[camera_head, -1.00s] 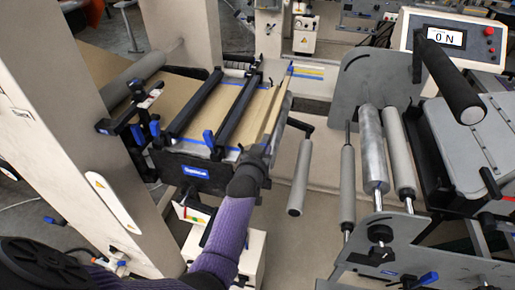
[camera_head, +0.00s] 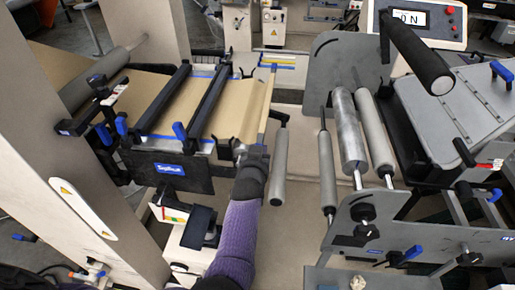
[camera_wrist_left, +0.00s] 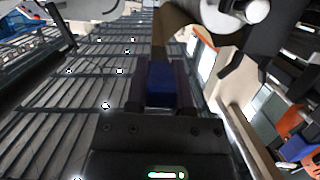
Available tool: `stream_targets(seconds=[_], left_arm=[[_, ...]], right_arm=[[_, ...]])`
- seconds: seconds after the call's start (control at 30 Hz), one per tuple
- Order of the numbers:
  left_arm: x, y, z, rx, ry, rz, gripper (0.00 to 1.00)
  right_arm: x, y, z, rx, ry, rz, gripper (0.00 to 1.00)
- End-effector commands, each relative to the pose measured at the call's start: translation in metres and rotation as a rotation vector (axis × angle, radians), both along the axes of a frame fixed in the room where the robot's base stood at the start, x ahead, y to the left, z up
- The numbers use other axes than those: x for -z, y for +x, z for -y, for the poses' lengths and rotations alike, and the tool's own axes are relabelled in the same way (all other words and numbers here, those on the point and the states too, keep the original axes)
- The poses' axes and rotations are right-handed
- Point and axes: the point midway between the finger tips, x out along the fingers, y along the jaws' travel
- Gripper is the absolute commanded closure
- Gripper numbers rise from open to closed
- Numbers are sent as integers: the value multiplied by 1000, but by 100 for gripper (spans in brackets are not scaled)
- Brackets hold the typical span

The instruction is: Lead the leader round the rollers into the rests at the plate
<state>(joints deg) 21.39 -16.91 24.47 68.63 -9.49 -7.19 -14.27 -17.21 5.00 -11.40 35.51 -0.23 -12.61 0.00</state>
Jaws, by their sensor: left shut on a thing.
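The brown kraft leader (camera_head: 257,105) lies over the table (camera_head: 175,150) at centre left, passing under two black bars (camera_head: 208,105). Its front edge runs along the table's right side. My left gripper (camera_head: 250,152), on the purple-sleeved arm, is at the near end of that edge. In the left wrist view my fingers (camera_wrist_left: 160,85) are shut on a blue block, with a brown strip (camera_wrist_left: 173,38) beyond it. A grey roller (camera_head: 280,165) is just right of the gripper. Further right are another grey roller (camera_head: 327,170), a silver roller (camera_head: 348,130) and a third grey roller (camera_head: 376,130). The rests cannot be made out for certain.
A grey side plate (camera_head: 345,75) stands behind the right rollers, and another (camera_head: 400,225) in front. A black roller (camera_head: 420,55) juts out above, near the display box (camera_head: 420,22). Open floor (camera_head: 300,230) shows between the table and the right rollers.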

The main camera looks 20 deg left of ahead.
Motion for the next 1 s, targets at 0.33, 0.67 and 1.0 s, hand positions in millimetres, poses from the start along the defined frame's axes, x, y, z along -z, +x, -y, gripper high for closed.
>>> stream_targets(seconds=[0.33, 0.67, 1.0], left_arm=[[61, 0, -1, -1, 1, 1, 100], [112, 0, -1, -1, 1, 1, 100], [164, 0, 0, 0, 1, 0, 100]], right_arm=[[53, -4, -4, -7, 4, -10, 35], [97, -8, 9, -14, -18, -22, 35], [142, -13, 7, -11, -14, -34, 35]])
